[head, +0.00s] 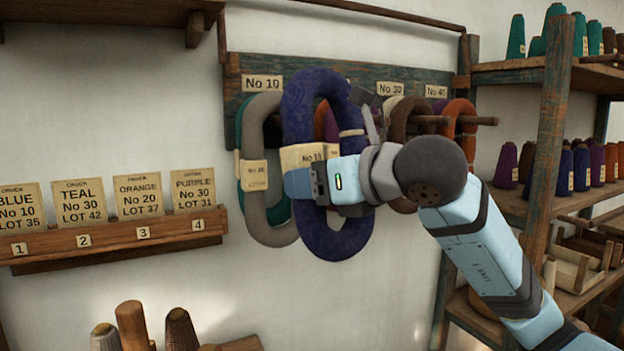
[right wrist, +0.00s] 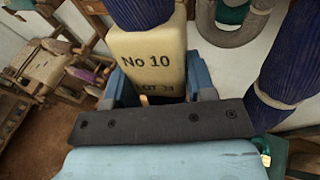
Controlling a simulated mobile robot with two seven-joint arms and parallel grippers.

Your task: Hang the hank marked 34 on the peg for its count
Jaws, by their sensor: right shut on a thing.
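My right gripper (head: 312,180) is shut on the cream label of a dark blue hank (head: 298,105) and holds it upright before the peg board (head: 345,75). In the right wrist view the label (right wrist: 150,55) between the fingers (right wrist: 158,88) reads No 10, with a lot number that looks like 34. The board's No 10 plate (head: 262,84) is just left of the hank's top. The No 30 plate (head: 390,89) and No 40 plate (head: 436,91) show to the right. The blue hank hides the stretch between. My left gripper is out of view.
A grey hank (head: 262,205) and a teal one hang below No 10, close behind the blue hank. Brown and orange hanks (head: 458,125) hang to the right. A card rack (head: 110,240) is at left; cone shelves (head: 545,150) stand at right.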

